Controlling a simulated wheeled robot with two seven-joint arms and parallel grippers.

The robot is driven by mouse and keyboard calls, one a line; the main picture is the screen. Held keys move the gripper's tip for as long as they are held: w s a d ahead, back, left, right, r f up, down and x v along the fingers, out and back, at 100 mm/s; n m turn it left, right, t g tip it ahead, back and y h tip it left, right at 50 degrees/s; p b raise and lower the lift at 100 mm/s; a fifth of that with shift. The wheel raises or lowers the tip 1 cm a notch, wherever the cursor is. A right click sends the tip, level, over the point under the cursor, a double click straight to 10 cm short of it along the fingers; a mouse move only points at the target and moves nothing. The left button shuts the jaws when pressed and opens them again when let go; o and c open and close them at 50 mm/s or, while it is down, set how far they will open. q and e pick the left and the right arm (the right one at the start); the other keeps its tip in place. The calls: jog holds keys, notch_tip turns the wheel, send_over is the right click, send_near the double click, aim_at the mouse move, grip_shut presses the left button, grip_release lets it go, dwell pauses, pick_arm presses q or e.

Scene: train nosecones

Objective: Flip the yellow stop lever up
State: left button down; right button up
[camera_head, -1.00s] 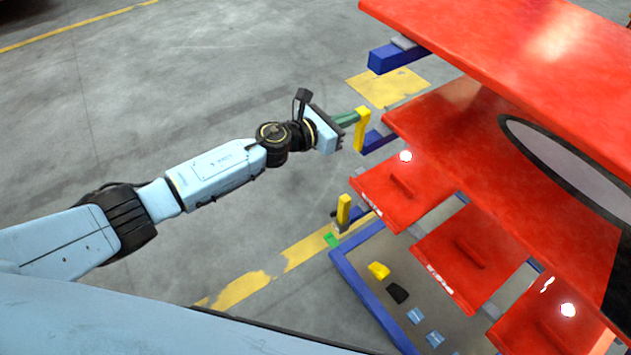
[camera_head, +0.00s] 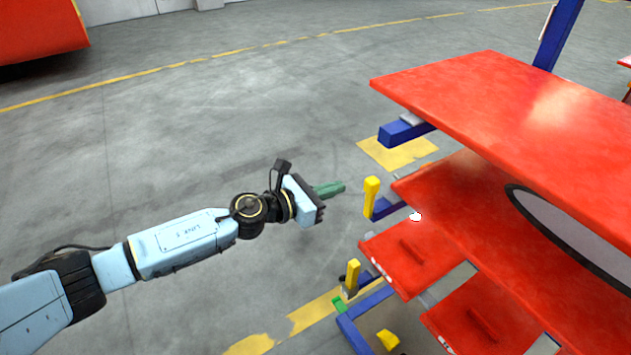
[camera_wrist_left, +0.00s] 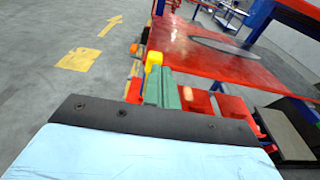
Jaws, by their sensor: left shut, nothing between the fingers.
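Two yellow levers show in the head view, both pointing upward. The farther lever (camera_head: 371,197) stands on a blue beam at the left edge of the red nosecone. The nearer lever (camera_head: 353,273) stands lower, by the blue frame. I cannot tell from the picture which one is the stop lever. My left gripper (camera_head: 342,187) has its green fingers shut and empty, a short gap to the left of the farther lever. In the left wrist view the green fingers (camera_wrist_left: 164,90) point toward a yellow lever (camera_wrist_left: 154,58) just beyond them. My right gripper is not in view.
The red nosecone (camera_head: 500,120) with its red panels (camera_head: 410,258) fills the right side. The blue frame (camera_head: 352,334) holds a yellow piece (camera_head: 388,340) at the bottom. The grey floor (camera_head: 200,130) left of the arm is open.

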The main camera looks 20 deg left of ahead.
pick_arm(q)
jog(key=s+a+r, duration=0.1)
jog(key=s+a+r+p, duration=0.1)
jog(key=r, duration=0.1)
jog(key=shift+s+a+r, duration=0.1)
jog(key=shift+s+a, duration=0.1)
jog(key=shift+s, duration=0.1)
dwell(0.3)
